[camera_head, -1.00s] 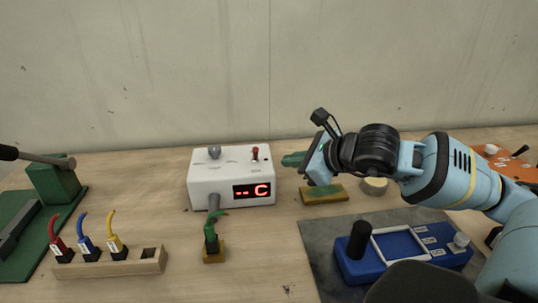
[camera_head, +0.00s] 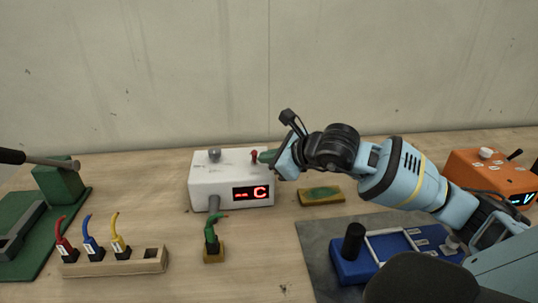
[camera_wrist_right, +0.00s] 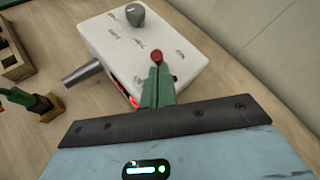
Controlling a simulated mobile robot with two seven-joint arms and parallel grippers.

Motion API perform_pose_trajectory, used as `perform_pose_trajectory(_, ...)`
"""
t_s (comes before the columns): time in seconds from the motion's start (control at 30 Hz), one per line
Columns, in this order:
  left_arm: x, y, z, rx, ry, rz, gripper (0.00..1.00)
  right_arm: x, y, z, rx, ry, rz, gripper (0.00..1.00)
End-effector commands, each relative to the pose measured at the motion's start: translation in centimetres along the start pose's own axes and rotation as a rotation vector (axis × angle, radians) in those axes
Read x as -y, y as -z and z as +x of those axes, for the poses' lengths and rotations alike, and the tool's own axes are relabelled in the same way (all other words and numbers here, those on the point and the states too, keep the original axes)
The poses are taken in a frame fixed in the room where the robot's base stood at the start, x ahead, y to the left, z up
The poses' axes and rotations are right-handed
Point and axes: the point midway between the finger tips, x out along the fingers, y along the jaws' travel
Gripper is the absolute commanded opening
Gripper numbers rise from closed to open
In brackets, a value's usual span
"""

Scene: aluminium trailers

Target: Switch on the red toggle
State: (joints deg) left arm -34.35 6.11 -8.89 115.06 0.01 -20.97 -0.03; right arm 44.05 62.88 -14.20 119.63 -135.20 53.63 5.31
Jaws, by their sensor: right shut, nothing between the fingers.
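The white box (camera_head: 208,181) stands on the table, with a red display reading "-- C" on its front. The red toggle (camera_head: 254,156) stands up from the right part of its top; it also shows in the right wrist view (camera_wrist_right: 156,55). A grey knob (camera_head: 214,155) is on the left of the top. My right gripper (camera_head: 265,157) is shut and empty, its green fingertips (camera_wrist_right: 158,80) right beside the toggle. Whether they touch it I cannot tell. My left gripper is not in view.
A wooden block (camera_head: 115,265) holds red, blue and yellow plugs, and a green plug stands on its own small block (camera_head: 213,253). A blue device (camera_head: 345,270) lies on a grey mat at front right. An orange box (camera_head: 490,178) stands at right. A green press (camera_head: 58,182) is at left.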

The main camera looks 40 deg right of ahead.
Motion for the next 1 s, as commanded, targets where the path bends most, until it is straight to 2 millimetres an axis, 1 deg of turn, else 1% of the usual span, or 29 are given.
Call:
perform_pose_trajectory(0.43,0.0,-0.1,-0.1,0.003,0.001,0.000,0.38,0.0,-0.1,0.1,-0.003,-0.003,0.003,0.00)
perform_pose_trajectory(0.6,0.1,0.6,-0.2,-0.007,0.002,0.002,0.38,0.3,-0.4,0.0,-0.020,-0.022,0.024,0.00)
perform_pose_trajectory(1.0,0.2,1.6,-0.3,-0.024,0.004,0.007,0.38,0.6,-0.5,0.1,-0.054,-0.057,0.059,0.00)
